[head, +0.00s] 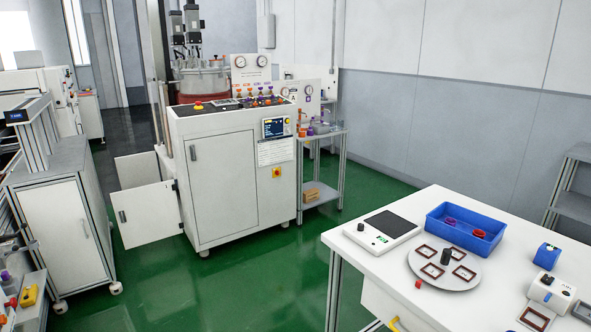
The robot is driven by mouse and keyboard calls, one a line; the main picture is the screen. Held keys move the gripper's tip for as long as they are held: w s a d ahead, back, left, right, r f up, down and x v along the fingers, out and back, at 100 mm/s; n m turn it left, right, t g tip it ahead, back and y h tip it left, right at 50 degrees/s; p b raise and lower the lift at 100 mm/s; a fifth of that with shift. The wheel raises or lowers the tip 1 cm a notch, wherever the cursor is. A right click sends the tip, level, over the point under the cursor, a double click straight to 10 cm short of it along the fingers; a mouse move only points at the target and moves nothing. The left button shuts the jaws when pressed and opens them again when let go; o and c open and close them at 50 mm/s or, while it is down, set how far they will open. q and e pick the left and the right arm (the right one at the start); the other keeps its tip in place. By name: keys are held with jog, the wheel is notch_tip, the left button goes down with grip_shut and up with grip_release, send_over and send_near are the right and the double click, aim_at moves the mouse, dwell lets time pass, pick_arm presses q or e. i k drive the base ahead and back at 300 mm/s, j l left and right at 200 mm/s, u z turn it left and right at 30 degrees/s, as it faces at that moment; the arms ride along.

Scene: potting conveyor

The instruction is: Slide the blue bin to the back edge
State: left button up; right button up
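The blue bin (449,239) is a shallow rectangular tray on the white table (408,199) at the right of the head view. It stands upright near the table's far edge, with a strip of bare white table behind it. Inside it lie a few small purple and red parts (479,233). Neither of my grippers shows in this view.
A scale with a black plate (390,224) stands left of the bin. A round grey disc with reddish-brown square frames (428,276) lies in front. A small blue device (547,256) and a white dispenser (552,289) stand right. Green floor lies open left of the table.

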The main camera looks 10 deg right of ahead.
aim_at(468, 220)
jog(key=z, duration=1.35)
jog(key=i+l+z, duration=0.3)
jog(key=k+j, duration=0.05)
jog(key=j, duration=0.05)
